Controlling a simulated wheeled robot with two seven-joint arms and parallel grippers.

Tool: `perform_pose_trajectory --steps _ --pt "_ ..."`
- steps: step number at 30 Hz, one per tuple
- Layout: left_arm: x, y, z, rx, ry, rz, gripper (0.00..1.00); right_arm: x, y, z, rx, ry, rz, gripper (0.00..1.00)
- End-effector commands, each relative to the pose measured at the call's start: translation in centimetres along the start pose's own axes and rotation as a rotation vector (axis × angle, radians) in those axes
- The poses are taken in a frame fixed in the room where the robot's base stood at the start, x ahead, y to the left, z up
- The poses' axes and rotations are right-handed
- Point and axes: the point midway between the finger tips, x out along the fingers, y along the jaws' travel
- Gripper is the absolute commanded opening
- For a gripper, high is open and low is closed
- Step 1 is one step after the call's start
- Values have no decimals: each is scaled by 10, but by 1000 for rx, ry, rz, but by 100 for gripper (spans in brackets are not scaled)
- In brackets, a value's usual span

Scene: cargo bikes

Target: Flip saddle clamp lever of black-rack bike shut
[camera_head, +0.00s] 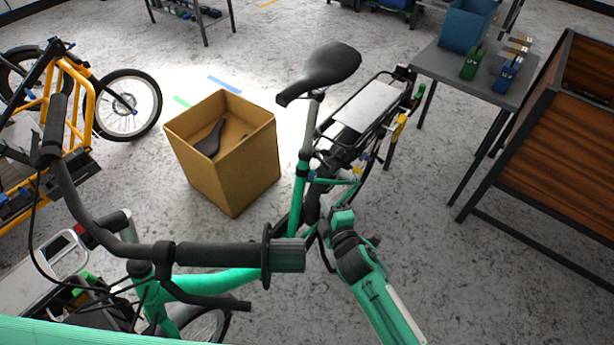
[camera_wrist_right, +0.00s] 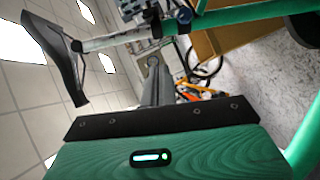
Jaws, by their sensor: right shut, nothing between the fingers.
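The green bike has a black saddle (camera_head: 322,70) on a grey seat post (camera_head: 308,135) above its green seat tube (camera_head: 298,195). Its rear rack (camera_head: 365,105) has a dark frame with a pale top. A small blue part (camera_head: 312,175) sits at the seat clamp; I cannot tell its lever position. My right gripper (camera_head: 341,216) is shut and empty, low and to the right of the clamp area. In the right wrist view, its grey fingers (camera_wrist_right: 156,80) point away, the saddle (camera_wrist_right: 58,55) is at left and a small blue part (camera_wrist_right: 146,14) is above. My left gripper is out of view.
The handlebar (camera_head: 215,254) crosses the near left. A cardboard box (camera_head: 235,170) holding another saddle stands left of the seat tube. A yellow bike (camera_head: 75,100) is far left. A grey table (camera_head: 480,75) and wooden-sided crate (camera_head: 560,140) stand right. Floor between is clear.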

Motion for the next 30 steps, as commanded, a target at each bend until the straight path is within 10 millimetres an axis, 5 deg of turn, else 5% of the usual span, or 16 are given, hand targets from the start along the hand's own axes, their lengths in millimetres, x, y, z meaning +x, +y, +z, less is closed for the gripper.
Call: perform_pose_trajectory --steps 16,30 --pt "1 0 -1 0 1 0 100 7 8 -4 -17 7 18 0" --pt "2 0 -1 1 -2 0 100 92 9 -4 -16 7 18 0"
